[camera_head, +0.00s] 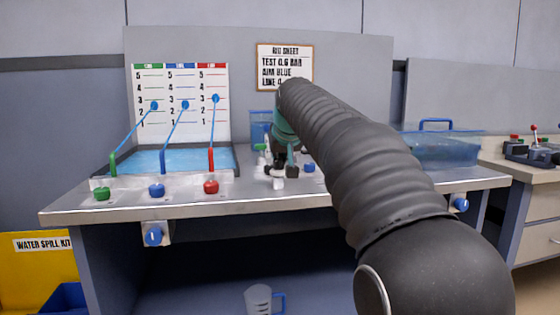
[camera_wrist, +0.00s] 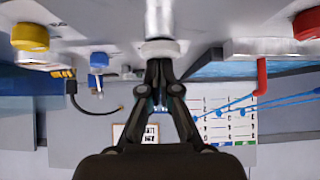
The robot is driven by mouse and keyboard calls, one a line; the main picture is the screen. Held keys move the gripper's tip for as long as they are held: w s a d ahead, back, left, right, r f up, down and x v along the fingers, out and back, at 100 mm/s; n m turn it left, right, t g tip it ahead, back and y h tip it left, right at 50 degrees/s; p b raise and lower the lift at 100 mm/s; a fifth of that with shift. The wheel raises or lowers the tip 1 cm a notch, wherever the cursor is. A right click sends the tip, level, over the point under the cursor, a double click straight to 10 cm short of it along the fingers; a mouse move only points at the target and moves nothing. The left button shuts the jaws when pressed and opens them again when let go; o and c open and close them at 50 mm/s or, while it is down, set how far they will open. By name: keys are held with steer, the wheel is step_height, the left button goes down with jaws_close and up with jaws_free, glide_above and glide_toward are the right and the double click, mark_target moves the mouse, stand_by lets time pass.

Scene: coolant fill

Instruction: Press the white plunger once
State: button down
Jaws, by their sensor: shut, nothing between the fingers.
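The white plunger (camera_head: 278,184) shows at the front of the metal bench, just below my gripper (camera_head: 281,171) in the head view. In the wrist view, which looks upside down, it appears as a white cap (camera_wrist: 160,49) on a shiny metal cylinder. My gripper (camera_wrist: 160,66) is shut and empty, with its fingertips right at the white cap. I cannot tell whether they touch it or how far the plunger is pressed. My arm hides the bench to the right of the gripper in the head view.
Green (camera_head: 102,194), blue (camera_head: 157,190) and red (camera_head: 211,187) knobs line the bench front at left, before a shallow water tray (camera_head: 236,174). A yellow knob (camera_wrist: 30,37) and a blue-capped part (camera_wrist: 98,60) stand near the plunger. A clear tank (camera_head: 440,150) is at right.

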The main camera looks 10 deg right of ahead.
steer(key=shift+r+p, duration=0.2)
steer(key=shift+p, duration=0.35)
step_height(320, 180, up, 4)
steer(key=p, duration=0.2)
steer(key=shift+s+r+p, duration=0.15)
steer(key=shift+r+p, duration=0.05)
steer(key=shift+p, duration=0.2)
steer(key=v, duration=0.9)
steer(key=shift+s, duration=0.2)
steer(key=shift+f, duration=0.1)
glide_toward(280, 171)
steer(key=w, duration=0.1)
steer(key=s+f+g, duration=0.2)
steer(key=s+f, duration=0.4)
steer(key=f, duration=0.3)
steer(key=s+f, duration=0.9)
steer(key=s, duration=0.4)
steer(key=s+f+g, duration=0.1)
steer(key=s+f, duration=0.8)
steer(key=s, duration=0.4)
steer(key=shift+s+f, duration=0.4)
